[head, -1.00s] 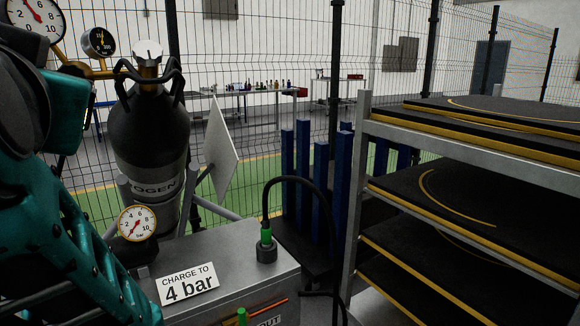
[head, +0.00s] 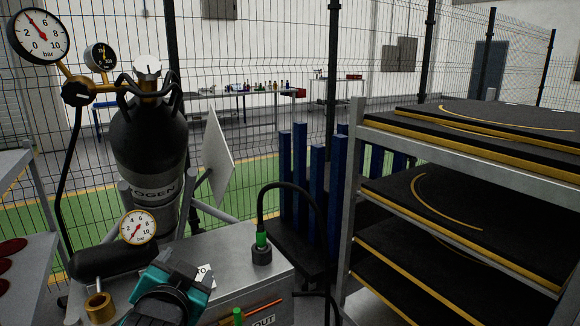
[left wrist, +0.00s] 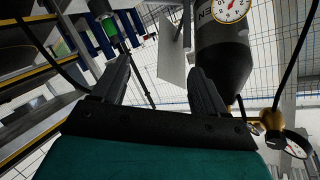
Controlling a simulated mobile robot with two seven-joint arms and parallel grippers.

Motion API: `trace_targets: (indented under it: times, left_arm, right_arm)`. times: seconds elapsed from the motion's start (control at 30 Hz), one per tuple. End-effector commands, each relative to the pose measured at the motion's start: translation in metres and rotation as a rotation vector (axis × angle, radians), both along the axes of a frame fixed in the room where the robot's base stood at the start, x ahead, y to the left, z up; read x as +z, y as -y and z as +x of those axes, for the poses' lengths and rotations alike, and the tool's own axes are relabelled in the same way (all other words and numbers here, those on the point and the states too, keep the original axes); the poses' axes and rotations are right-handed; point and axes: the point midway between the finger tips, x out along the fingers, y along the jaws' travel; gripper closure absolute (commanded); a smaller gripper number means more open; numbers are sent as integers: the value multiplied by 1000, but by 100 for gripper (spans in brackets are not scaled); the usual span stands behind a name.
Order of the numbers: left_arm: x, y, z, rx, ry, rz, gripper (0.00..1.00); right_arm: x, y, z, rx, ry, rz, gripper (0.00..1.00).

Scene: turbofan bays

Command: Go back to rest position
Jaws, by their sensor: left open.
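My left arm shows low in the head view as a teal and black piece over the front of the grey box (head: 222,250). In the left wrist view my left gripper (left wrist: 160,75) has its two black fingers spread apart with nothing between them. The fingertips are hidden or too small to tell in the head view. My right gripper is not in view.
A dark nitrogen cylinder (head: 148,135) with gauges (head: 38,34) stands behind the box. The box carries a small gauge (head: 138,226) and a green-collared hose fitting (head: 261,248). A shelf rack (head: 352,200) with black mats stands right. A wire fence runs behind.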

Motion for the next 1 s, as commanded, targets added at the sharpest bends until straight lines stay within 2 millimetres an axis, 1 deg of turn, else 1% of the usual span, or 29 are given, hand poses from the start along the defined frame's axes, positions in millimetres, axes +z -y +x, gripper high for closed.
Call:
trace_targets:
  times: [0.03,0.07,0.1,0.17,0.2,0.27,0.3,0.4,0.5,0.6,0.7,1.0]
  left_arm:
    - [-35,2,-9,-29,-52,-29,27]
    - [-54,4,-15,-47,-74,-53,27]
    - [-79,6,-25,-67,-102,-88,27]
    - [-115,8,-43,-91,-145,-146,27]
    - [-138,9,-57,-103,-174,-186,27]
    - [-169,9,-81,-112,-213,-248,27]
    - [-187,9,-98,-114,-237,-291,27]
    - [-222,6,-137,-107,-284,-383,27]
    - [-244,2,-167,-93,-315,-450,27]
    - [-255,0,-185,-81,-328,-489,27]
    - [-258,-1,-191,-76,-330,-505,27]
    - [-258,-1,-190,-76,-330,-504,27]
  right_arm:
    - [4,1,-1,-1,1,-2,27]
    - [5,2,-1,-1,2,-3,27]
    - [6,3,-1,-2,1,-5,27]
    - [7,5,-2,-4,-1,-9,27]
    - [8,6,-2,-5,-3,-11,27]
    - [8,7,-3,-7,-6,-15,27]
    - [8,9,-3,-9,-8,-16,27]
    - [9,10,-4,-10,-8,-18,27]
    - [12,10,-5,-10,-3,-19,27]
    - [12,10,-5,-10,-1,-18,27]
    - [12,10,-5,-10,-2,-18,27]
    - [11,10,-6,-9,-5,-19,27]
